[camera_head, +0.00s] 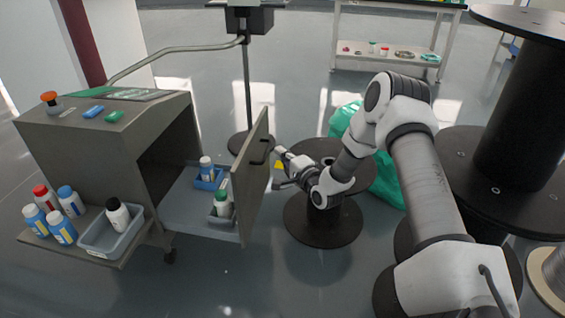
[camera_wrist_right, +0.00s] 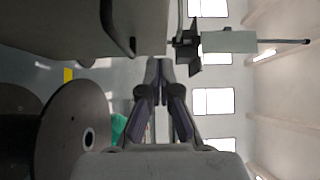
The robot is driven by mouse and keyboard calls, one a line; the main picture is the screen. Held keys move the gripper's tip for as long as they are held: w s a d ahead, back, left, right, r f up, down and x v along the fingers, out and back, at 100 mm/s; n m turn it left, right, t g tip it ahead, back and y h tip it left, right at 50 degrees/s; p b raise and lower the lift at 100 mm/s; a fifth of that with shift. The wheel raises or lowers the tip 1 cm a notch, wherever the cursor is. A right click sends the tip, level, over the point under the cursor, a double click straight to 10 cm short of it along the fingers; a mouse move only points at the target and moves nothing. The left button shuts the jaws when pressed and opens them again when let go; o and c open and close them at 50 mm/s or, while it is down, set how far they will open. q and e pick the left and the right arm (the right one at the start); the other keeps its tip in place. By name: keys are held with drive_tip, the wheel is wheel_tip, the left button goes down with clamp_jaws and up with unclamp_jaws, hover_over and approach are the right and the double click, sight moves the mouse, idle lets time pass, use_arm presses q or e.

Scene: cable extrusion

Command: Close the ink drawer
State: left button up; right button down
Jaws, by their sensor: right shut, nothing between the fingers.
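The ink drawer (camera_head: 253,185) is pulled out of the grey cabinet (camera_head: 85,135), its tall front panel facing right with a dark handle near the top. Inside it stand a blue tray with a small bottle (camera_head: 206,168) and a grey tray with a green-capped bottle (camera_head: 222,203). My right gripper (camera_head: 280,163) is beside the outer face of the drawer front, close to the handle; I cannot tell whether it touches. In the right wrist view the gripper (camera_wrist_right: 160,70) is shut and empty, with the panel and handle (camera_wrist_right: 125,35) at upper left. My left gripper is not in view.
A side shelf (camera_head: 130,250) with several bottles and a grey tray sticks out at the cabinet's front left. Black cable spools (camera_head: 325,222) stand right of the drawer, with a green bag (camera_head: 385,185) behind my arm. A pole stand (camera_head: 246,90) rises behind the drawer.

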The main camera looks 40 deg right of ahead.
drive_tip(key=w, duration=0.2)
drive_tip(key=w+a+b, duration=0.1)
drive_tip(key=w, duration=0.2)
drive_tip(key=w+b, duration=0.1)
drive_tip(key=w, duration=0.1)
drive_tip(key=shift+w+a+f, duration=0.15)
drive_tip(key=shift+w+a, duration=0.15)
drive_tip(key=shift+a, duration=0.05)
drive_tip(key=shift+w+a+b, duration=0.25)
drive_tip(key=shift+w+b, duration=0.05)
drive_tip(key=shift+w, duration=0.05)
